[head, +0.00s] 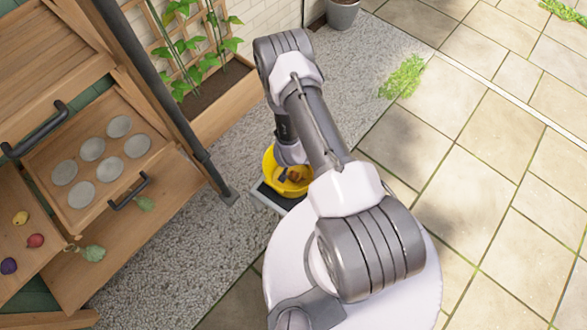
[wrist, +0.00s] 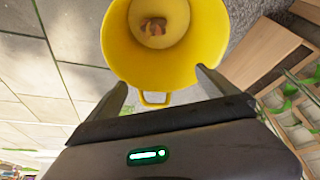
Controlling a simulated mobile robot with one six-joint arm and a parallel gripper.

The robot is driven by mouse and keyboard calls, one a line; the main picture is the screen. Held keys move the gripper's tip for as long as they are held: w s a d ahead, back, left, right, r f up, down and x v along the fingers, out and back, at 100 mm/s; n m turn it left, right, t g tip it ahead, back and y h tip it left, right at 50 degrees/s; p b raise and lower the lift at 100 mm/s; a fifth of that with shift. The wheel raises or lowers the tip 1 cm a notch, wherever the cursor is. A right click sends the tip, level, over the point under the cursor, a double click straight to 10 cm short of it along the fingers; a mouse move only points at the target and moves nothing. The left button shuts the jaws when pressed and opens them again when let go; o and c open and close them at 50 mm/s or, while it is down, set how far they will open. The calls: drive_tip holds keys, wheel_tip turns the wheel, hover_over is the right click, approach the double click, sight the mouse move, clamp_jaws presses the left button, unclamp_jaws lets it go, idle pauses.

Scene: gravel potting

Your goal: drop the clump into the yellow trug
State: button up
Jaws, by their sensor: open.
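In the wrist view I look down into the open trug (wrist: 115,45). A small brown clump (wrist: 153,26) lies on its bottom; a brownish bit also shows inside the trug in the head view (head: 298,174). My gripper (wrist: 163,88) is open, with its fingers apart over the trug's near rim and handle. Nothing shows between the fingers. In the head view my gripper (head: 283,174) is small and partly hidden at the trug.
A dark base with a pale edge (head: 267,200) lies under the trug. A wooden bench with an open drawer (head: 100,165) of round grey discs stands left. A grass tuft (head: 403,77) grows at the paving edge. Paving at right is clear.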

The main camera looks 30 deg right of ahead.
drive_tip(key=p+v, duration=0.4)
drive_tip(key=v, duration=1)
drive_tip(key=shift+r, duration=0.2)
drive_tip(key=shift+a, duration=0.1)
